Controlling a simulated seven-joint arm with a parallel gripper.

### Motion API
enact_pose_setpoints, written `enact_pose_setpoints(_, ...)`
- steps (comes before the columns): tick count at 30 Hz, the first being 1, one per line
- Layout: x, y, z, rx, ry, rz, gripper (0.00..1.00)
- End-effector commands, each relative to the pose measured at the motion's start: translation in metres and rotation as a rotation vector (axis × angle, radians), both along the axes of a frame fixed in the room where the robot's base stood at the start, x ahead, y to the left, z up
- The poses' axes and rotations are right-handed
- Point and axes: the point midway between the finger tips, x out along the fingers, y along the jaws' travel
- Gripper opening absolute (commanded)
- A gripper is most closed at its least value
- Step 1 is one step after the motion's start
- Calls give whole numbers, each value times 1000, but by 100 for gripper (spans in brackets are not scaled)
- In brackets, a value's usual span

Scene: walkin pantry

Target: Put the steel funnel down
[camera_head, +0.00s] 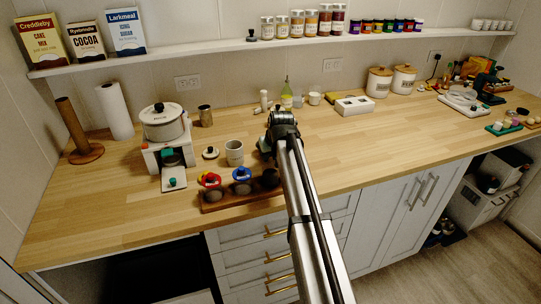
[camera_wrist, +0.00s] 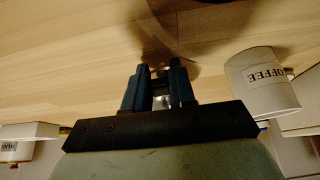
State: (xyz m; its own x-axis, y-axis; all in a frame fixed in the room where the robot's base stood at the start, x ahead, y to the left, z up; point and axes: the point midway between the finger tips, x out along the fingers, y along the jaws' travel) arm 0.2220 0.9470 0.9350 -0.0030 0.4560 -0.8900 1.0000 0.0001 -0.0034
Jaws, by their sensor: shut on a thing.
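My gripper (camera_wrist: 160,75) is shut in the wrist view, its two dark fingers on either side of a small shiny metal part. A rounded, wood-toned reflective shape just beyond the fingertips appears to be the steel funnel (camera_wrist: 182,46), held over the wooden counter. Its far part leaves the top of the frame, and I cannot tell whether it touches the counter. In the head view my gripper (camera_head: 268,147) is low over the middle of the counter, largely covered by my arm. The funnel cannot be made out there.
A wooden rack (camera_head: 225,202) with colored-topped tools is in front. A white box (camera_head: 354,106) stands behind right. The counter to the right (camera_head: 375,145) is clear.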

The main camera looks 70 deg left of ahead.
Motion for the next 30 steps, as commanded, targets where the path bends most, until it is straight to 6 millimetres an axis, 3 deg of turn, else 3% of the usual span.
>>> enact_pose_setpoints(17,0,-1,-17,-8,1,0,0)
enact_pose_setpoints(18,0,-1,-17,-10,1,0,26)
enact_pose_setpoints(26,0,-2,-15,-11,1,0,50)
enact_pose_setpoints(30,1,-2,-3,-11,-2,-1,50)
